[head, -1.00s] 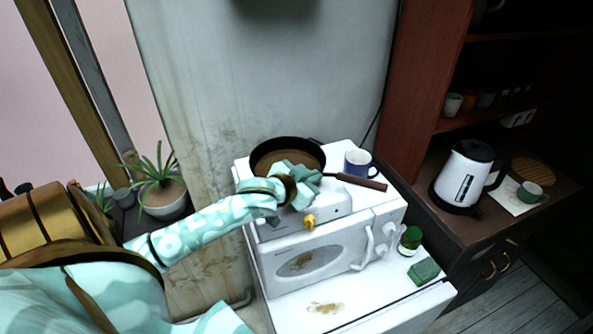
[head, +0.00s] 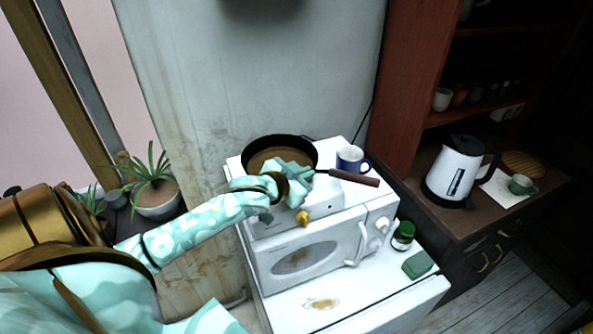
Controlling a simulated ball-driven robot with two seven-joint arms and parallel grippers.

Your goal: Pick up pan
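A dark round pan (head: 262,146) sits on top of the white stove-like appliance, against the wall. Its brown handle (head: 355,177) points right, past the front of a blue mug. My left gripper (head: 300,180) is at the near side of the pan, by the start of the handle, and covers part of the pan's near rim. Its fingers are small and partly hidden by the hand, so I cannot tell whether they are open or touching the pan. My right gripper is not in view.
A blue-and-white mug (head: 351,160) stands just behind the pan handle. A green-labelled jar (head: 403,236) and a green block (head: 418,265) lie on the lower white surface. A white kettle (head: 457,172) and a green cup (head: 521,185) stand on the dark cabinet at right. A potted plant (head: 156,200) is at left.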

